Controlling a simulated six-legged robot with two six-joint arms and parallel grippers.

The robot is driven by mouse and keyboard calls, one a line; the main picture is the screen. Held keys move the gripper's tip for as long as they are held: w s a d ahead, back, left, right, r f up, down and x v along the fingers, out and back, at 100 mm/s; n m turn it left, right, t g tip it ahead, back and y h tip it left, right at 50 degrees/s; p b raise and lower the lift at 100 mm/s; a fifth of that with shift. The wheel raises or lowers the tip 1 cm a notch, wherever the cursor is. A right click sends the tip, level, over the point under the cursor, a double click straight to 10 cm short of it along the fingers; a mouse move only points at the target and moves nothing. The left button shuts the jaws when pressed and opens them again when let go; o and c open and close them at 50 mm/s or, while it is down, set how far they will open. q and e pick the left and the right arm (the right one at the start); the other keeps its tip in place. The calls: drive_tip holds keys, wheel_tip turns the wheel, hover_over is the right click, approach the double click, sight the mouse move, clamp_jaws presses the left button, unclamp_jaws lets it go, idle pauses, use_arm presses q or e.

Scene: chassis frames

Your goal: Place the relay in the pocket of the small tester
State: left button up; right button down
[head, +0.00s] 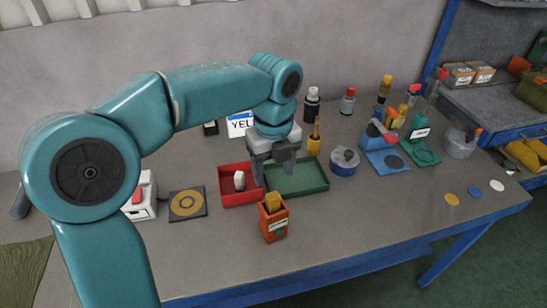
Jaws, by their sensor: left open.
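My left gripper (274,172) is open, pointing down over the area where a red tray and a green tray meet. Nothing shows between its fingers. The red tray (229,200) holds a small white piece (239,181). I cannot tell for sure which object is the relay. A small orange box (274,224) with a pale label stands in front of the trays, with a yellow block (273,202) at its top. A white box (145,205) with a red top part is partly hidden behind my left arm. I cannot tell which one is the small tester. My right gripper is out of view.
The green tray (312,189) looks empty. A blue-grey round tin (344,162), blue stand (384,160), green stand (424,153) and bottles stand right and behind. The table's front right is mostly clear except for several discs.

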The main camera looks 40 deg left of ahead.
use_arm(q)
wheel_tip(320, 180, up, 3)
drive_tip(key=shift+f, duration=0.1)
drive_tip(key=shift+w, duration=0.1)
idle(0.5)
